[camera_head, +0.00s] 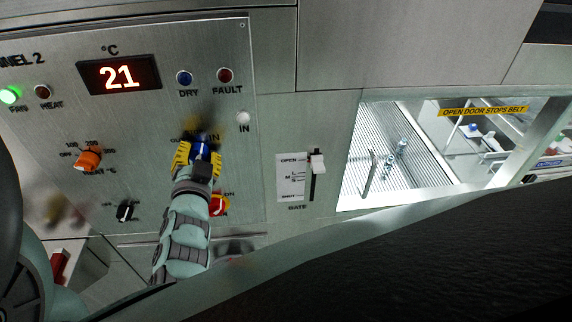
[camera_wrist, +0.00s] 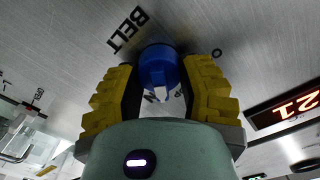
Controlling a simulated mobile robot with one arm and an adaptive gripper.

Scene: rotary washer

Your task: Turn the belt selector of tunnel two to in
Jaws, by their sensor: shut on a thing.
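The belt selector (camera_wrist: 158,68) is a round blue knob with a white pointer mark, on the steel panel under the word BELT in the wrist view. In the head view the knob (camera_head: 201,147) is partly hidden by my gripper. My gripper (camera_head: 199,153) has yellow ribbed fingers, shut on the knob from both sides; they also show in the wrist view (camera_wrist: 160,85). The panel (camera_head: 60,130) carries the label "NNEL 2", cut off at the picture's edge. IN is printed just right of the knob. Where the pointer stands against the labels is hard to read.
An orange knob (camera_head: 88,158) sits left of my gripper, a black switch (camera_head: 125,211) lower left and a red knob (camera_head: 218,205) close beside my wrist. A gate lever (camera_head: 317,163) is to the right, then a window with a metal belt (camera_head: 385,150). The display (camera_head: 119,75) reads 21.

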